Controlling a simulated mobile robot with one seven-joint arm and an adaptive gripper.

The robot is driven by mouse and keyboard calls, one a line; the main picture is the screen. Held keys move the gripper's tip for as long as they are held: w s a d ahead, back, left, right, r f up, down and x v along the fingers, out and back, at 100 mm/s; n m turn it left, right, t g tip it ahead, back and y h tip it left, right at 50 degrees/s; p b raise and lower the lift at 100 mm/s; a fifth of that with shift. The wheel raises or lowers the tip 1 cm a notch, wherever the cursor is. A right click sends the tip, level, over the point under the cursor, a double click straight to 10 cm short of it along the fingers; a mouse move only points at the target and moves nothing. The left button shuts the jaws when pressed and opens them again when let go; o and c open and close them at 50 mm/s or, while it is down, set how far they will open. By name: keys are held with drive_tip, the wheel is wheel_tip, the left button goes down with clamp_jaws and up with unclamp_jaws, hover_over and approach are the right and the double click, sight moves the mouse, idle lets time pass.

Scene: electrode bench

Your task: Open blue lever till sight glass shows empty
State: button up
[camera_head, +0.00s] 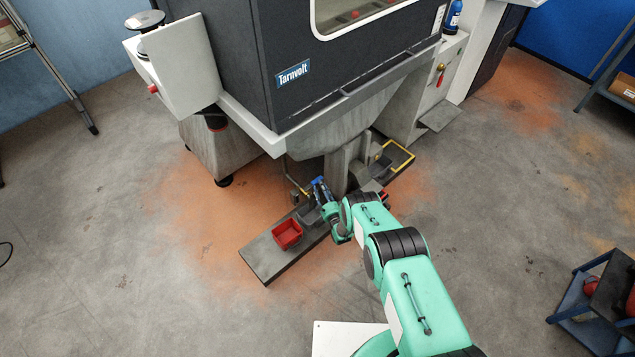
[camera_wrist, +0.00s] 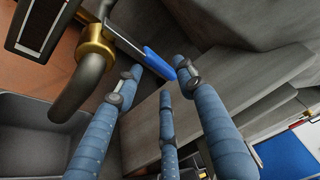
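The blue lever (camera_wrist: 160,63) shows in the wrist view as a blue grip on a flat metal arm, which runs up left to a brass fitting (camera_wrist: 95,46) on a dark bent pipe. My gripper (camera_wrist: 160,78) has three blue-grey fingers, spread apart and empty. The lever's blue end lies near the gap between the left and right fingertips; I cannot tell whether any finger touches it. In the head view my gripper (camera_head: 319,190) is low under the machine, and the lever is not clear.
A red bin (camera_head: 287,234) and a grey bin (camera_head: 308,214) stand on a low dark platform (camera_head: 265,262) under the Tarnvolt machine (camera_head: 235,60). A yellow rail (camera_head: 401,160) is right of the machine's post. Open floor lies in front and to the left.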

sight(317, 179)
drive_tip(key=shift+b+x, duration=0.65)
drive_tip(key=shift+x, duration=2)
drive_tip(key=shift+c, duration=0.3)
clamp_jaws()
